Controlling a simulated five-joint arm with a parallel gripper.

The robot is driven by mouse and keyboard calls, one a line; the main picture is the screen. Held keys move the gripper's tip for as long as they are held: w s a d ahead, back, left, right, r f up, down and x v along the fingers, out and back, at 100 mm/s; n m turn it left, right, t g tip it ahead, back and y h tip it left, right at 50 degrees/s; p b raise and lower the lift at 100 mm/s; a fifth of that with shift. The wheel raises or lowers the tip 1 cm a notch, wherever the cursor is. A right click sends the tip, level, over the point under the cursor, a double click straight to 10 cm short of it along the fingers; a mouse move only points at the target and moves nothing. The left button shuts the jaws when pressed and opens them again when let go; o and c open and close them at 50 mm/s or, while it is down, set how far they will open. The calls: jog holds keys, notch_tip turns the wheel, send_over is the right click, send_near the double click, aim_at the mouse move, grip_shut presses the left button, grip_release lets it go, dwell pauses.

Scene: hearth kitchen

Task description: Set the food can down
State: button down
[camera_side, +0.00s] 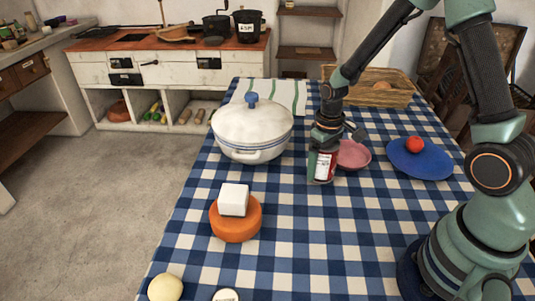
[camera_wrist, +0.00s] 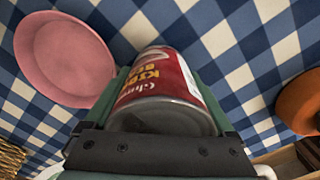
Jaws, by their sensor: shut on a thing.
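The food can (camera_side: 324,167) is red and white with a metal end. It is upright in the side view, low at the blue-and-white checked tablecloth; I cannot tell whether its base touches the cloth. My gripper (camera_side: 322,152) is above and around it, shut on it. In the wrist view the can (camera_wrist: 158,88) fills the space between the jaws of my gripper (camera_wrist: 168,92), with its red label and grey end showing.
A pink plate (camera_side: 354,155) lies close to the can on its right. A white lidded pot (camera_side: 252,130) stands to the left. A blue plate (camera_side: 420,162) holds a tomato (camera_side: 414,144). An orange round block (camera_side: 236,222) bears a white block (camera_side: 233,198). The cloth in front of the can is clear.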

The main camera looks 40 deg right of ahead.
jog(key=shift+f, duration=0.4)
grip_release()
jog(key=shift+f, duration=0.15)
notch_tip(320, 180, up, 12)
jog(key=shift+r, duration=0.1)
jog(key=r, duration=0.2)
jog(key=s+a+r+t, duration=0.1)
jog(key=r, duration=0.1)
jog(key=s+a+r+t, duration=0.1)
jog(key=r, duration=0.1)
jog(key=shift+s+r, duration=0.1)
jog(key=shift+r, duration=0.05)
jog(key=s+a+r+t, duration=0.3)
jog(key=s+r, duration=0.3)
jog(key=shift+t, duration=0.3)
